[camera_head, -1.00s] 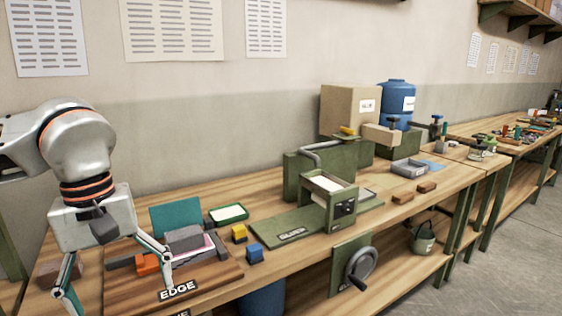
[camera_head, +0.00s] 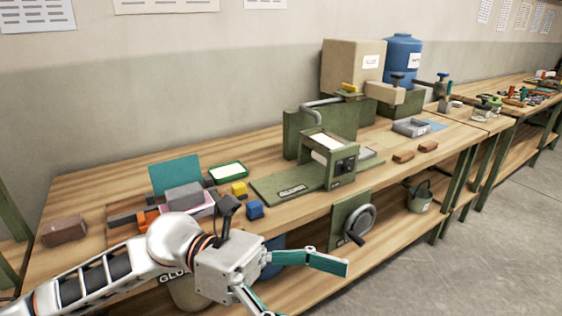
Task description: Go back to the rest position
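My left gripper (camera_head: 300,285) is low in front of the workbench (camera_head: 90,190), its arm coming in from the left. Its two fingers are spread apart with nothing between them. One finger points right and the other runs down to the bottom edge of the picture. The arm covers much of the board at the bench's front left. My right gripper is not in view.
A brown block (camera_head: 65,230) lies at left. A green press (camera_head: 328,155) stands mid-bench; its handwheel (camera_head: 358,222) hangs in front.

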